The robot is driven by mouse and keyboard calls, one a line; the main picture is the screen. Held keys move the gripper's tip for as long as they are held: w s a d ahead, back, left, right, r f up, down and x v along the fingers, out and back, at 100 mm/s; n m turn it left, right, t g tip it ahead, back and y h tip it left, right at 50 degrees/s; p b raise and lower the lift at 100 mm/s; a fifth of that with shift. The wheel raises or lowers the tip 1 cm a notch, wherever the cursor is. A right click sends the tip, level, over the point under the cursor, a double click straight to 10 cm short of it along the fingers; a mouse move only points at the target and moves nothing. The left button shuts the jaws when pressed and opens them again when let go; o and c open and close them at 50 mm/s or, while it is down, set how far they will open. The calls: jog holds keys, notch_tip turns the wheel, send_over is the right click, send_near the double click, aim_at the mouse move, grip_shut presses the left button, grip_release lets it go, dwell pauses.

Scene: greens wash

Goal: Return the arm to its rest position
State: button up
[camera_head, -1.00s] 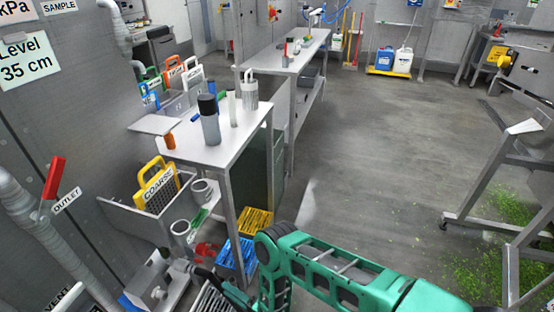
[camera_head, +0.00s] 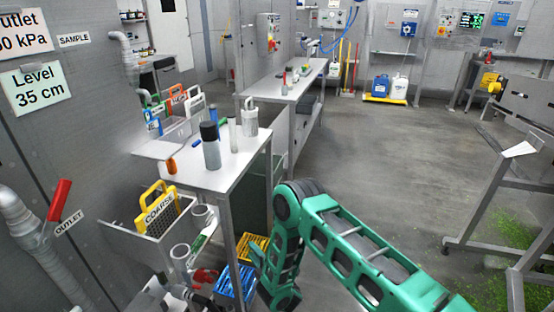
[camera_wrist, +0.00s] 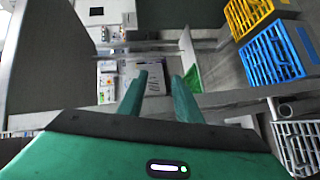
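My green arm (camera_head: 355,250) rises from the bottom of the head view, bent at an elbow beside the steel table's front leg. My gripper is not clearly visible in the head view. In the wrist view my gripper (camera_wrist: 160,85) shows two green fingers standing apart, with nothing visible held between them. White printed cards or packs show behind the fingers, apart from them as far as I can tell.
The steel table (camera_head: 232,170) with a dark-capped bottle (camera_head: 211,152) stands left of my arm. A yellow crate (camera_wrist: 248,12) and a blue crate (camera_wrist: 275,55) lie low nearby. A metal frame (camera_head: 490,200) stands at right. Open floor (camera_head: 385,150) lies between.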

jog(key=w+d+r+m+h, duration=0.4)
jog(key=w+d+r, duration=0.2)
jog(key=d+r, duration=0.3)
jog(key=w+d+r+m+h, duration=0.4)
jog(key=w+d+r, duration=0.25)
jog(key=d, duration=0.55)
jog(key=s+d+r+m+g+h, duration=0.2)
jog(key=s+d+r+m+g, duration=0.15)
jog(key=d+r, duration=0.55)
jog(key=s+d+r+m+g+h, duration=0.25)
jog(key=s+d+r+m, duration=0.3)
jog(key=d, duration=0.85)
jog(key=s+d+r+m+g, duration=0.1)
jog(key=s+d+r+m, duration=0.2)
jog(key=s, duration=0.5)
jog(key=s+d+r+m+g, duration=0.2)
jog(key=s+d+r, duration=0.15)
jog(key=s, duration=0.35)
jog(key=s+d+r+m+g, duration=0.15)
jog(key=s+d, duration=0.25)
jog(key=s, duration=0.4)
jog(key=s+a+r+m+g+y, duration=0.1)
jog(key=s+a+r+m+y, duration=0.1)
jog(key=s, duration=0.9)
jog(key=s+a+r+m+g+y, duration=0.2)
jog(key=s+m, duration=0.1)
jog(key=s, duration=0.9)
jog(key=shift+a, duration=0.35)
